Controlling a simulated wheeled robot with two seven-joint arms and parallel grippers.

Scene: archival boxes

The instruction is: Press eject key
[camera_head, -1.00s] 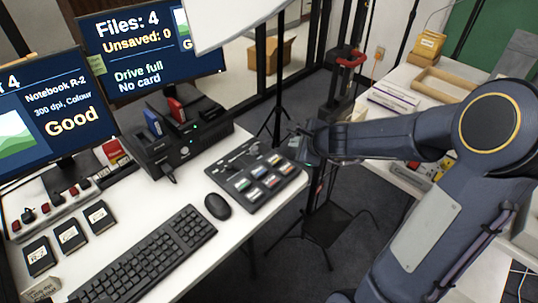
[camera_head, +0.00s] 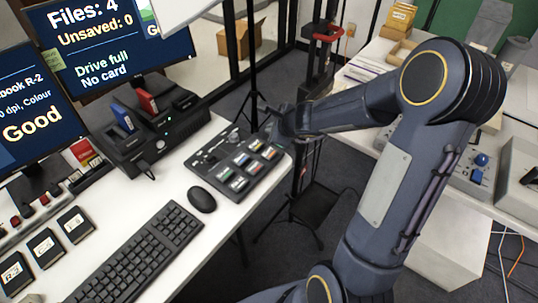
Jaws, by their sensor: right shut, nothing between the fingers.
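A dark key panel (camera_head: 226,178) with several coloured keys lies on the white desk, right of the mouse. No key label is readable, so I cannot tell which is the eject key. A black drive unit (camera_head: 140,168) with a blue cartridge (camera_head: 122,117) and a red one (camera_head: 147,100) stands behind the mouse. My right gripper (camera_head: 270,120) is shut and empty near the panel's far right corner. It is small and dark here; I cannot tell whether it touches the panel. My left gripper is not in view.
A keyboard (camera_head: 135,258) and mouse (camera_head: 201,199) lie on the desk. One monitor (camera_head: 105,45) reads "Drive full, No card"; another (camera_head: 30,115) reads "Good". Cards (camera_head: 45,247) lie at left.

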